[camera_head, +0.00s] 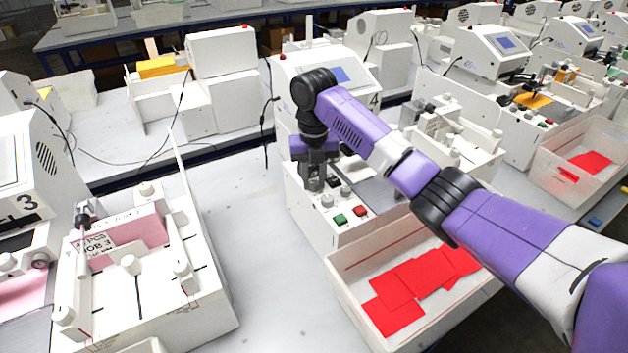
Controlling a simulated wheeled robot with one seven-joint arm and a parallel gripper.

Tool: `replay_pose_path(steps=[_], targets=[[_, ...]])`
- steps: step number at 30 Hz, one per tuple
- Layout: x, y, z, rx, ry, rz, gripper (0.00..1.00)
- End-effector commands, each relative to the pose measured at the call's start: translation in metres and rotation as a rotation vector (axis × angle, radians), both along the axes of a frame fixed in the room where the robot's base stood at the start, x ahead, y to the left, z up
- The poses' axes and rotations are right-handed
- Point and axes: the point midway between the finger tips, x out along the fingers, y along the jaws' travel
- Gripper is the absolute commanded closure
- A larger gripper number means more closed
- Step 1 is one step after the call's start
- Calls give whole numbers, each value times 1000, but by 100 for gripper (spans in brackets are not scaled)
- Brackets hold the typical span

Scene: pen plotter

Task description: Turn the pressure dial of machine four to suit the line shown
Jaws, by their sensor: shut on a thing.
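Machine four (308,66) is the white plotter in the middle, with a "4" on its front and a blue screen too small to read. My gripper (316,186) points down over the left end of its control panel. It is shut on a dial there, which the fingers mostly hide. A grey knob (327,201) and another knob (346,192) stand beside the fingers. A green button (340,219) and a red button (360,210) are in front. The dial's marks and any drawn line on this machine cannot be made out.
A white bin (345,262) with red sheets (395,305) stands in front of machine four. Machine three (22,165) and a white fixture with a pink card (130,238) are at left. The bench (255,240) between them is clear. More plotters stand at right and behind.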

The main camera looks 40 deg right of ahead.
Motion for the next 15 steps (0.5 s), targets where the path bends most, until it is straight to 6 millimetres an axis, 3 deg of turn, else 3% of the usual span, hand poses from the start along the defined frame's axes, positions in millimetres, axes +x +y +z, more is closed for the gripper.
replay_pose_path(steps=[15], targets=[[0,1,1,0,0,131,100]])
